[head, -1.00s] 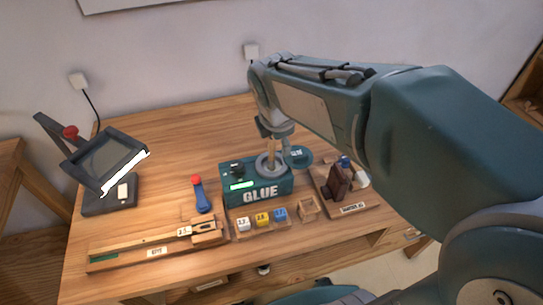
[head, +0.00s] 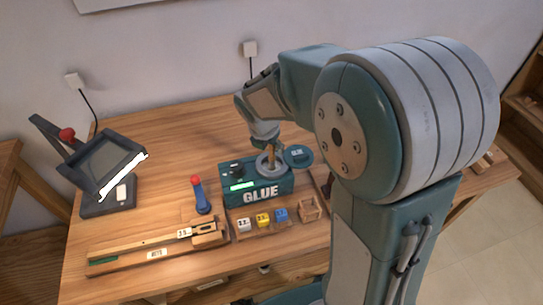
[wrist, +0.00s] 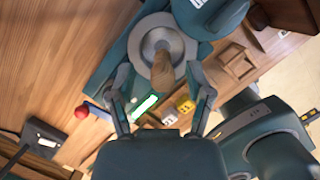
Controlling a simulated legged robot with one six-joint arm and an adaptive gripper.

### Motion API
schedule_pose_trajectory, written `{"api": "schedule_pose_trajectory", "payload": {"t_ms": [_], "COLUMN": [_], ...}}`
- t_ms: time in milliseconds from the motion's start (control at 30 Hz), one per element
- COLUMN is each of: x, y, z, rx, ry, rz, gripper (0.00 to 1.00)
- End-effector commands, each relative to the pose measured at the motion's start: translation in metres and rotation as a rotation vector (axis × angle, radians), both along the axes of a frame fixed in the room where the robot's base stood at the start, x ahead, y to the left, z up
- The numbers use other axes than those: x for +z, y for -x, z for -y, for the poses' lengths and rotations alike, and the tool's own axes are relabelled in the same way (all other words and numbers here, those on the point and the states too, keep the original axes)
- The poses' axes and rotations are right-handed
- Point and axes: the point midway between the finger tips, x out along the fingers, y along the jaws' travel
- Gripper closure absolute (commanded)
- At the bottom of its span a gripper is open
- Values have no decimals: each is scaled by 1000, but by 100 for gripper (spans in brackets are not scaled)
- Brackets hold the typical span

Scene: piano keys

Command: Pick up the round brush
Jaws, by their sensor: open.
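The brush shows as a wooden handle (wrist: 162,72) standing up from the round grey opening of the teal glue pot (head: 262,193). In the head view a small part of the handle (head: 271,156) shows below my gripper (head: 266,143); its bristles are hidden in the pot. In the wrist view my gripper (wrist: 159,80) is open, with one finger on each side of the handle's upper end. I see gaps between the fingers and the handle. The pot's round teal lid (head: 299,155) is swung open to the right.
A red-topped blue tool (head: 202,195) stands left of the pot. Numbered cubes (head: 264,219) and a small wooden box (head: 309,208) sit in front. A wooden key jig (head: 157,246) lies front left, with a framed magnifier (head: 110,165) behind it. The back left tabletop is clear.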

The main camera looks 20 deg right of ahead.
Motion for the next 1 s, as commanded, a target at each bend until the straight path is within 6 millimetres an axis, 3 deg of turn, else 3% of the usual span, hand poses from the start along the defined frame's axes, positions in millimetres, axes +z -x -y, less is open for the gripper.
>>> {"api": "schedule_pose_trajectory", "payload": {"t_ms": [200, 467, 500, 633, 667, 1000], "x": [-31, -35, -35, -34, -34, -34], "y": [-5, -6, -6, -6, -6, -6], "z": [7, 8, 8, 7, 7, 7], "rx": [-2, -1, -1, -1, -1, -1], "ry": [0, 0, 0, 0, 0, 0], "rz": [-3, 0, 0, 0, 0, -1], "gripper": [34, 34, 39, 97, 100, 100]}}
